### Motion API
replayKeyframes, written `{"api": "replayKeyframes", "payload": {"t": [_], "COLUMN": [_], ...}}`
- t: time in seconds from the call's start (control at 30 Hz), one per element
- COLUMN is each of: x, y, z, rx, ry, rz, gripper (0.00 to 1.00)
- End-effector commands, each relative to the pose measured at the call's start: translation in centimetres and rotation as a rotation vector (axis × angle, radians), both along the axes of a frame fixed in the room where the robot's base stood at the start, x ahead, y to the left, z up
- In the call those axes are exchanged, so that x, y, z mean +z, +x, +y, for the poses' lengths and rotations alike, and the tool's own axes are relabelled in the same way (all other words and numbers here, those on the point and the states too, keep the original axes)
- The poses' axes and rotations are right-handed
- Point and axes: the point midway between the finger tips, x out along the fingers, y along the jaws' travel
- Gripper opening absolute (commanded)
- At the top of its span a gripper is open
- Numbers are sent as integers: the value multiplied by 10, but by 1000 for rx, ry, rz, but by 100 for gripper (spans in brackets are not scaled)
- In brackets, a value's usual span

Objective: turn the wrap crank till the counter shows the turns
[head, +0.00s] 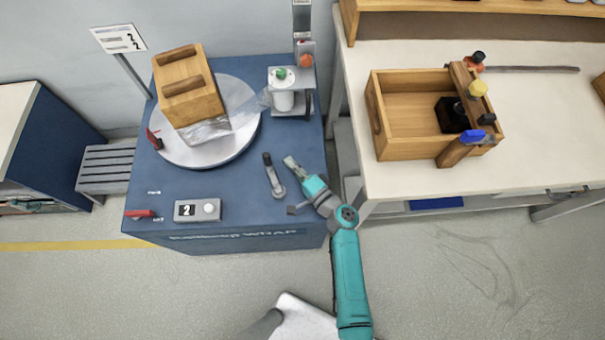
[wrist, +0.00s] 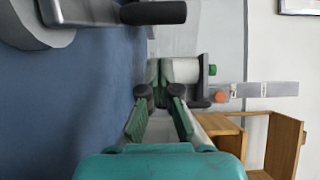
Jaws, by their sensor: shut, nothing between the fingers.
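The wrap crank (head: 276,182) stands on the blue wrapping table, a grey arm with an upright black handle (head: 267,158). Its grey arm and black handle (wrist: 153,12) also show at the top left of the wrist view. My gripper (head: 290,161) is just right of the crank handle, apart from it, shut and empty. In the wrist view its fingertips (wrist: 163,90) come together. The counter (head: 198,210) at the table's front shows 2. A wooden box (head: 190,95) sits on the round turntable (head: 245,135), clear film around its lower part. The film roll (head: 283,101) stands at the right.
A sign (head: 119,38) on a post at the back left bears small marks and 2s. A red-handled tool (head: 139,213) lies at the table's front left. A white bench (head: 400,185) with an open wooden crate (head: 373,115) stands at the right. Floor in front is open.

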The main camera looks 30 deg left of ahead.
Motion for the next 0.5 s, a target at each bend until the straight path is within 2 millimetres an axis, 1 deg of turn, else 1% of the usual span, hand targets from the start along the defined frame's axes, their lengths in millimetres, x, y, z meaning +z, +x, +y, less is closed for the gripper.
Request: {"api": "replayKeyframes", "payload": {"t": [0.03,0.2,0.33,0.5], "x": [-1,-1,-1,-1], "y": [-6,-13,-15,-17], "z": [8,25,31,34], "rx": [4,3,1,0], "ry": [0,0,-1,-1], "rz": [2,1,0,0], "gripper": [0,0,0,0]}}
